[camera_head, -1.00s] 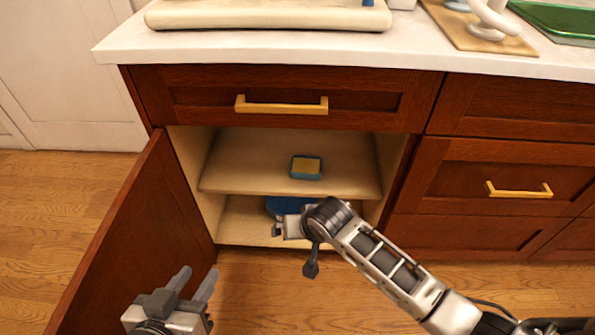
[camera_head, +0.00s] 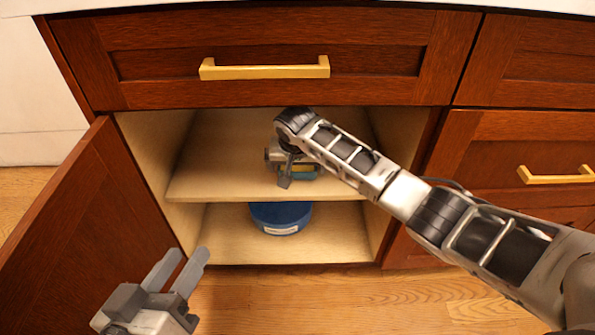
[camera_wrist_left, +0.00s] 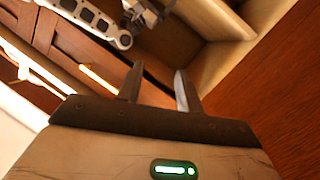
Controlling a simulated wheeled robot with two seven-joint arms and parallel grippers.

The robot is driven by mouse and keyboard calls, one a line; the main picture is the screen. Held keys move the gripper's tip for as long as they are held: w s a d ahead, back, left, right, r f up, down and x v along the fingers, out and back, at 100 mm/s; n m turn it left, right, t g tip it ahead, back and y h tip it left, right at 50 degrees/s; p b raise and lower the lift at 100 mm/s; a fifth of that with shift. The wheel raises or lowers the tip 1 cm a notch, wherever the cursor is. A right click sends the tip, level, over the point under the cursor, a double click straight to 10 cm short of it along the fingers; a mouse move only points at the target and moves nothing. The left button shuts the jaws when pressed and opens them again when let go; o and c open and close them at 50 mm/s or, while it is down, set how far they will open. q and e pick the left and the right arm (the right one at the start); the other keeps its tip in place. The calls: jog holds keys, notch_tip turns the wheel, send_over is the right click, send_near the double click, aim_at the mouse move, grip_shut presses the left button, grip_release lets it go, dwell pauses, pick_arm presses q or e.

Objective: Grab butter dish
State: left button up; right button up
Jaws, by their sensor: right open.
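A round blue container with a pale label (camera_head: 281,217) sits on the lower shelf. My left gripper (camera_head: 181,265) is open and empty in front of the cabinet, by the open door. Its two fingers stand apart in the left wrist view (camera_wrist_left: 157,85).
The open cabinet door (camera_head: 88,225) stands at the left. A closed drawer with a gold handle (camera_head: 264,69) is above the opening. More drawers with a gold handle (camera_head: 556,174) are at the right. The upper shelf (camera_head: 215,170) has free room on its left.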

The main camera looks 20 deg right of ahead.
aim_at(297, 167)
jog(key=shift+w+d, duration=0.1)
jog(key=shift+w, duration=0.2)
jog(key=shift+w+d+f+b, duration=0.1)
jog(key=shift+w+d+b, duration=0.1)
jog(key=shift+w+b, duration=0.35)
jog(key=shift+w+d+f+b, duration=0.1)
jog(key=shift+w+d+b, duration=0.1)
jog(key=shift+w+b, duration=0.35)
jog(key=shift+w+d+f+b, duration=0.15)
jog(key=shift+w+f+b, duration=0.45)
jog(key=shift+f, duration=0.25)
jog(key=shift+w+d+f, duration=0.1)
jog(key=shift+w+f, duration=0.05)
jog(key=shift+f, duration=0.2)
jog(key=c, duration=0.9)
pick_arm(q)
jog(key=shift+w+d+r+t+h, duration=0.1)
jog(key=shift+w+r+t+h, duration=0.25)
jog(key=shift+r+t, duration=0.25)
jog(key=shift+w+r+t+h, duration=0.25)
jog(key=shift+r+t+h, duration=0.15)
jog(key=shift+r, duration=0.25)
pick_arm(e)
jog(key=shift+r, duration=0.15)
jog(key=shift+c, duration=0.6)
jog(key=shift+r, duration=0.1)
